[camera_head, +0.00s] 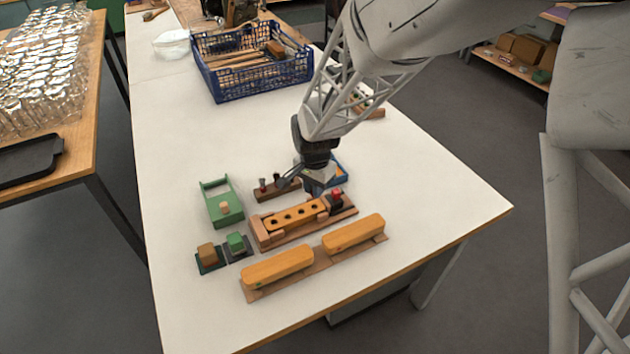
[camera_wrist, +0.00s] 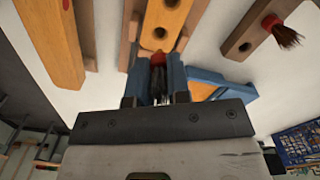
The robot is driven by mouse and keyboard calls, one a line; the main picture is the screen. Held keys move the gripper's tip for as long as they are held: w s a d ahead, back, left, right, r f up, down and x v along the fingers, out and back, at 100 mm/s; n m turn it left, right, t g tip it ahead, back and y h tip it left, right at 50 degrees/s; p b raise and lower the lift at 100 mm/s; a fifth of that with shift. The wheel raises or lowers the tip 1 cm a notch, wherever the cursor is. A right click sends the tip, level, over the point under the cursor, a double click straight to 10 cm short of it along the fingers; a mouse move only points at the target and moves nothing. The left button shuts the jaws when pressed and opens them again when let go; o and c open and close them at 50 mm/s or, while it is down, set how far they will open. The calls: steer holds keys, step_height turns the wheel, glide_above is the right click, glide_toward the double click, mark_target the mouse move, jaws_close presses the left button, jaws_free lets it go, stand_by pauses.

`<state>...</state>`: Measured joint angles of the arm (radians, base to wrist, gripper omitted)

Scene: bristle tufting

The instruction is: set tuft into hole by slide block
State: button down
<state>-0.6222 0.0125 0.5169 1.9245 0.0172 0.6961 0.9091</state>
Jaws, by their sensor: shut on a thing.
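My gripper (camera_wrist: 158,82) is shut on a tuft (camera_wrist: 158,62) with a red band and dark bristles, held between the blue-grey fingers. In the head view my gripper (camera_head: 306,188) is low, behind the orange block with holes (camera_head: 283,223). In the wrist view the tuft's red end is close to the orange block (camera_wrist: 166,14), near a hole. I cannot tell whether it touches or enters the block. Which piece is the slide block is unclear.
A brown strip (camera_head: 283,192) behind the fixture holds another tuft (camera_wrist: 272,22). Two orange bodies (camera_head: 277,267) lie on a board in front. A green tray (camera_head: 212,190) and small blocks stand left. A blue tray (camera_head: 342,178) sits behind the gripper; a blue crate (camera_head: 255,87) is farther back.

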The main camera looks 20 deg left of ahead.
steer(key=shift+f, duration=1.4)
steer(key=shift+f, duration=0.85)
stand_by(2.5)
steer(key=c, duration=1)
jaws_free()
steer(key=shift+o, duration=0.5)
steer(key=o, duration=0.3)
steer(key=shift+r, duration=0.15)
steer(key=shift+r, duration=3.35)
